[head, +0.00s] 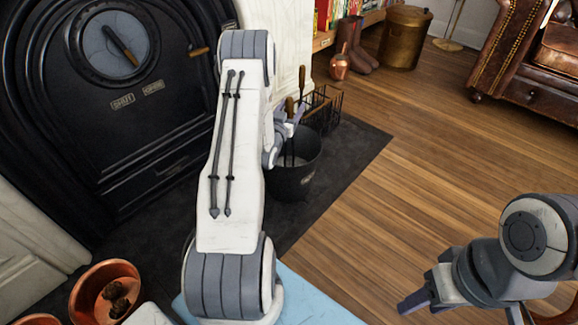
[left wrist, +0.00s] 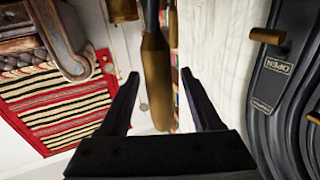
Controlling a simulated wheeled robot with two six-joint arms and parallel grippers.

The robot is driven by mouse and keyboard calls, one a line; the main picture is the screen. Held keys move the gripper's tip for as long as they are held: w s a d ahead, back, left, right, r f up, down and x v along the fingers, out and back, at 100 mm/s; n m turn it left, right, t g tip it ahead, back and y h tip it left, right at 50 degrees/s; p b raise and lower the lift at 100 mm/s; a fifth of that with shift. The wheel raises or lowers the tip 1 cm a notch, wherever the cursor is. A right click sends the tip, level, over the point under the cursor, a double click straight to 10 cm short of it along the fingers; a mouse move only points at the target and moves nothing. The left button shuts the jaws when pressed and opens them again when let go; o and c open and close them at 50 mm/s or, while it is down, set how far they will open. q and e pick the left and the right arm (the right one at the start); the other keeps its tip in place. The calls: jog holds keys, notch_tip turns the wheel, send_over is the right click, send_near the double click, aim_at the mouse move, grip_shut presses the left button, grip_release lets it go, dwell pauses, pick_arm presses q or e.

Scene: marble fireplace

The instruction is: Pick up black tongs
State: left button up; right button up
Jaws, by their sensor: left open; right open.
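A black bucket (head: 297,182) stands on the dark hearth in the head view, with long fire tools upright in it. Their brass-coloured handles (head: 301,78) rise above the rim. I cannot tell which tool is the black tongs. My left gripper (head: 292,116) is at these tools above the bucket, partly hidden by my own arm. In the left wrist view, a brass-coloured handle (left wrist: 155,65) with a black shaft lies between the two open fingers (left wrist: 160,76), with gaps visible on both sides. My right gripper (head: 418,302) is open and empty, low at the right over the wood floor.
A black fireplace stove (head: 125,150) stands at the left. A wire basket (head: 322,108) is behind the bucket. Copper pots (head: 105,285) are at lower left. Boots, a brass bin (head: 404,38) and a leather armchair (head: 515,60) stand further back. The middle floor is clear.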

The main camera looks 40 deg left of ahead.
pick_arm(q)
jog(key=shift+w+a+r, duration=0.1)
jog(key=shift+w+a, duration=0.1)
jog(key=shift+w, duration=0.45)
grip_shut()
dwell(0.9)
